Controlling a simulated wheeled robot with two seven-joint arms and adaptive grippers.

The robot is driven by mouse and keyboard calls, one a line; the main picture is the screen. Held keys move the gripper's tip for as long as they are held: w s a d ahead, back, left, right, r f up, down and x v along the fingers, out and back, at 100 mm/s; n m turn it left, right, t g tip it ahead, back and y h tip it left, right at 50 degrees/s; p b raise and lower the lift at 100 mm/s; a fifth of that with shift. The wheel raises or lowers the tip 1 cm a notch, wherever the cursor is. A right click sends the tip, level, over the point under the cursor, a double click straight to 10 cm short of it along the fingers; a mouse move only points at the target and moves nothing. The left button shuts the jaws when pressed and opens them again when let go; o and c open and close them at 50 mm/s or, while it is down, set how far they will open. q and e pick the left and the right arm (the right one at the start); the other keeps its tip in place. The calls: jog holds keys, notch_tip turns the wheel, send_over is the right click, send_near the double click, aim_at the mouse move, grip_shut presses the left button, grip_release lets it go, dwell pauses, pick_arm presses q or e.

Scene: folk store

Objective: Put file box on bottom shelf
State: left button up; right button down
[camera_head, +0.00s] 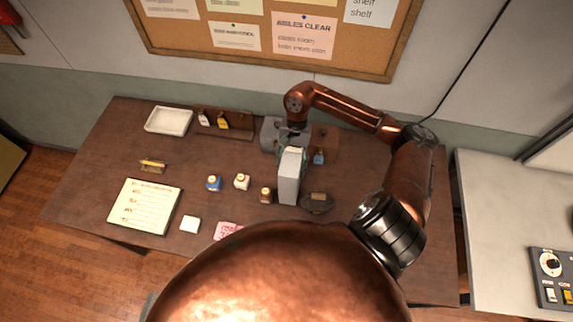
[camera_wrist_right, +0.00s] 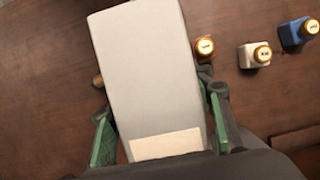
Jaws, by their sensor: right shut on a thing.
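The file box (camera_head: 288,178) is a tall pale grey box with a cream label. It stands out above the desk near its middle in the head view. My right gripper (camera_head: 291,148) is shut on the upper end of the file box. In the right wrist view the file box (camera_wrist_right: 150,70) fills the middle, between the green-padded fingers of my right gripper (camera_wrist_right: 163,135). Whether the box touches the desk cannot be told. My left gripper is not in view. I cannot make out a bottom shelf.
The brown desk (camera_head: 90,165) holds blue (camera_head: 214,183), white (camera_head: 241,181) and brown (camera_head: 266,195) bottles close left of the box, and a dark dish (camera_head: 316,203) at its right. A white tray (camera_head: 168,120) and paper sheet (camera_head: 144,206) lie left. A pale counter (camera_head: 500,220) stands right.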

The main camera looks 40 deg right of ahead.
notch_tip(320, 180, down, 3)
jog(key=shift+r+p, duration=0.1)
jog(key=shift+p, duration=0.6)
jog(key=c, duration=1)
grip_release()
jog(key=shift+o, duration=0.2)
